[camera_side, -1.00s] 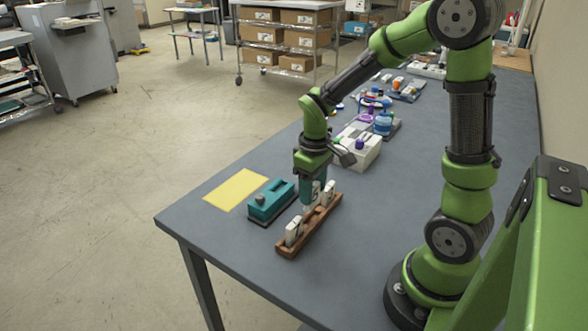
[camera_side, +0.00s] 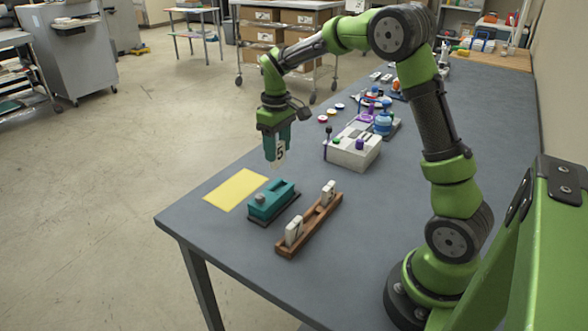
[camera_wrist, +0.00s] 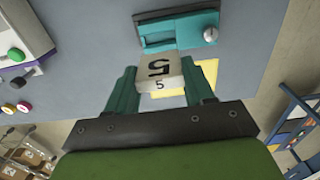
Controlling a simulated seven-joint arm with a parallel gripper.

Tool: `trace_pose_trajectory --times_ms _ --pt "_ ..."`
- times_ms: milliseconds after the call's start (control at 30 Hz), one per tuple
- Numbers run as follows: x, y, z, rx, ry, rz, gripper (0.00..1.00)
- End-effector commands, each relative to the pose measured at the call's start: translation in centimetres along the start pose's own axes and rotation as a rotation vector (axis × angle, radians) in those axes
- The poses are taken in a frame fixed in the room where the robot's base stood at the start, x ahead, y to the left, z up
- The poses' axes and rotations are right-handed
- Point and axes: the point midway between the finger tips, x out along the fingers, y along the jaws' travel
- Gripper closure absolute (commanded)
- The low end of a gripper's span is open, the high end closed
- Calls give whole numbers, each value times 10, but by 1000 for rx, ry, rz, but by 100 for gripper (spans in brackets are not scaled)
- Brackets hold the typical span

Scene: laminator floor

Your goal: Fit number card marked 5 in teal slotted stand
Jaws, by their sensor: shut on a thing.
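My gripper (camera_side: 276,153) is shut on the white number card marked 5 (camera_side: 280,154) and holds it in the air, above and behind the teal stand. In the wrist view the card (camera_wrist: 159,68) sits between the two teal fingers, its 5 facing the camera. The teal slotted stand (camera_side: 272,202) is on the table, with a grey knob on its top; it also shows in the wrist view (camera_wrist: 175,30), beyond the card and apart from it.
A brown wooden rack (camera_side: 310,230) with two white cards stands right of the teal stand. A yellow sheet (camera_side: 236,189) lies to its left. A pale box with knobs (camera_side: 352,151) and several small coloured discs are farther back. The table's front is clear.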

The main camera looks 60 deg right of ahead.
Motion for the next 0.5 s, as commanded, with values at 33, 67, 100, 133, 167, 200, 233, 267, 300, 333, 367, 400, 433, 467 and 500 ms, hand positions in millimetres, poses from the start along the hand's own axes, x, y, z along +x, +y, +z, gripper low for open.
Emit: trace_pose_trajectory --times_ms 33,67,100,133,167,200,233,267,300,333,367,400,433,467,500 --pt "4 0 1 -2 -4 -2 77" --pt "6 0 1 -1 -4 -2 77" --pt "9 0 1 -1 -4 -1 77" --pt "12 0 1 -1 -4 -1 77" --pt "15 0 1 -1 -5 -1 77" --pt "19 0 1 -1 -5 -1 77" --pt "22 0 2 -1 -6 -1 77" --pt "25 0 2 -1 -6 -2 77" --pt "29 0 2 -1 -5 -2 77" --pt "32 0 2 -1 -5 -2 77" --pt "34 0 2 0 -4 -2 77" --pt "38 0 1 -1 -4 -1 77" --pt "41 0 1 0 -5 -1 77" --pt "43 0 2 0 -5 -1 77" --pt "46 0 2 -1 -4 -1 77"
